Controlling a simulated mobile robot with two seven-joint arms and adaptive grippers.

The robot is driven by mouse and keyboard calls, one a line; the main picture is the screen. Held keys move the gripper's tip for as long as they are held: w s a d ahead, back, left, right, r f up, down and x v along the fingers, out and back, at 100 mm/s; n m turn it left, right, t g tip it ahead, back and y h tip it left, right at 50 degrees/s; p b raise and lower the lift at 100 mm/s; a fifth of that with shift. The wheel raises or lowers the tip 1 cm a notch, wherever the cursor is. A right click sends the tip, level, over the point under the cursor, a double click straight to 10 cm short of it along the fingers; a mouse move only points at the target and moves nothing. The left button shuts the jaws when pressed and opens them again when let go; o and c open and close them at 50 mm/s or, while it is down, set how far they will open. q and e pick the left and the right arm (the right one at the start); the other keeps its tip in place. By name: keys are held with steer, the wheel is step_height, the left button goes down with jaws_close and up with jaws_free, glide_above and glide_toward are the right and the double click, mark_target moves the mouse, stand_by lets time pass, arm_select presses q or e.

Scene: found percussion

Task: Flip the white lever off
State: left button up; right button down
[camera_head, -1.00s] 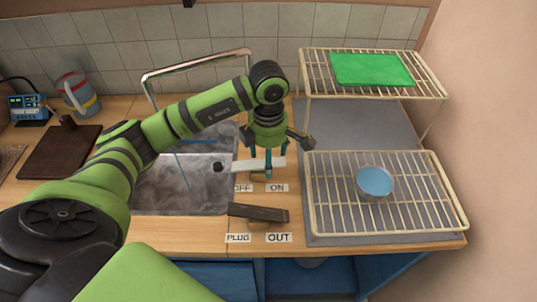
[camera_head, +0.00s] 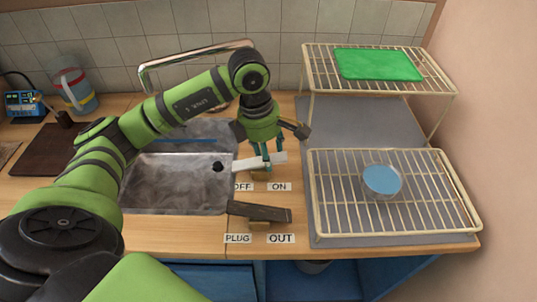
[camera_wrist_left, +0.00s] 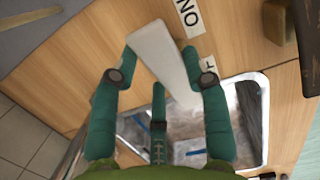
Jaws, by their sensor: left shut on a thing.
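The white lever (camera_head: 244,164) is a pale bar lying nearly level at the right edge of the sink. Its right end points over the ON label (camera_head: 279,187), and its left part lies above the OFF label (camera_head: 243,187). My left gripper (camera_head: 262,164) comes down from above and is shut on the lever near its middle. In the left wrist view the lever (camera_wrist_left: 160,45) runs between the teal fingers (camera_wrist_left: 160,65), with the ON label beside it. The fingers hide part of the lever in the head view. My right gripper is out of view.
A dark lever (camera_head: 260,212) lies just in front, above the PLUG and OUT labels. The sink (camera_head: 175,185) is left, with its tap (camera_head: 190,53) behind.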

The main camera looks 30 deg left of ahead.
mark_target(261, 158)
arm_select(q)
steer(key=shift+d, duration=0.1)
steer(key=o, duration=1.2)
steer(key=shift+c, duration=0.2)
steer(key=shift+r, duration=0.2)
step_height(261, 158, up, 11)
steer(key=s+a, duration=0.1)
steer(key=shift+a+r, duration=0.2)
steer(key=shift+a, duration=0.1)
